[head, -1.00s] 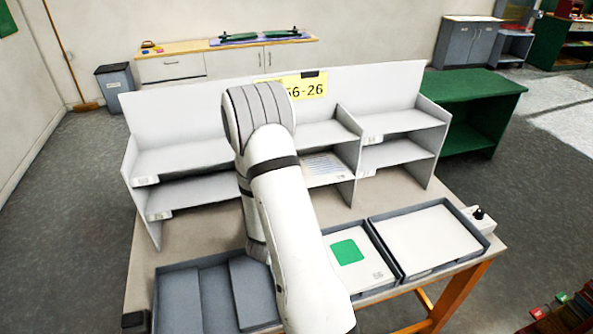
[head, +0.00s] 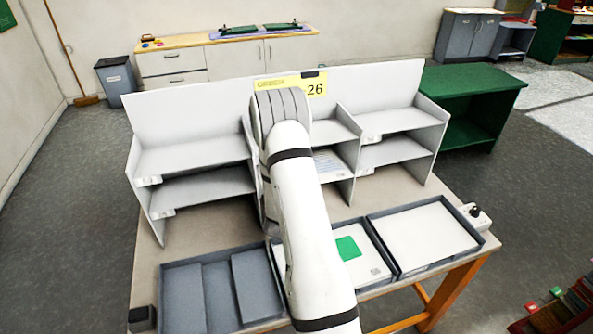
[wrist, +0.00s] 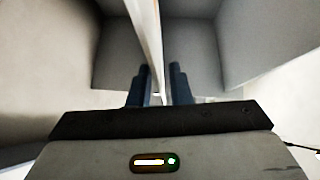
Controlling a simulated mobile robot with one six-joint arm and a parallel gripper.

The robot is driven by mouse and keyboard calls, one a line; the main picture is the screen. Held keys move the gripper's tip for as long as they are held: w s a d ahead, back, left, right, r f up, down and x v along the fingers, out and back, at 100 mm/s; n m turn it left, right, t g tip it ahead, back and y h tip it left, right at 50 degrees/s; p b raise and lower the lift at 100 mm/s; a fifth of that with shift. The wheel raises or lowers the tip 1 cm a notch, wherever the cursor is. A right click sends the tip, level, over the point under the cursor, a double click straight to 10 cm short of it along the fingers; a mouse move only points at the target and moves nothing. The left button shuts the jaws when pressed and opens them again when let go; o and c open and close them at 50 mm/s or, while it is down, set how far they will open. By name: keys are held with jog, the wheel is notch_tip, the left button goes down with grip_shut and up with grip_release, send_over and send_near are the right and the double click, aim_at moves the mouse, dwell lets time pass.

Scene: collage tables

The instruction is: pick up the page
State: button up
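A white page with a green square (head: 348,248) lies in a grey tray at the front of the table, partly hidden by my arm. White paper (head: 425,237) fills the tray to its right. A printed sheet (head: 329,164) lies in a lower middle compartment of the shelf unit (head: 185,108), partly covered. My gripper (wrist: 160,70) is hidden behind my arm in the head view. In the wrist view its dark fingers stand apart, with a pale upright edge (wrist: 148,30) in line with the gap. I cannot tell whether it touches them, and no page is clearly between them.
Shelf walls stand close around my gripper in the wrist view. A grey tray with dividers (head: 208,267) is at the front left of the table (head: 147,255). A small device with a black knob (head: 474,213) is at the right edge. A green table (head: 470,90) stands behind.

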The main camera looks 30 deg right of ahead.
grip_shut()
jog(key=shift+r, duration=0.15)
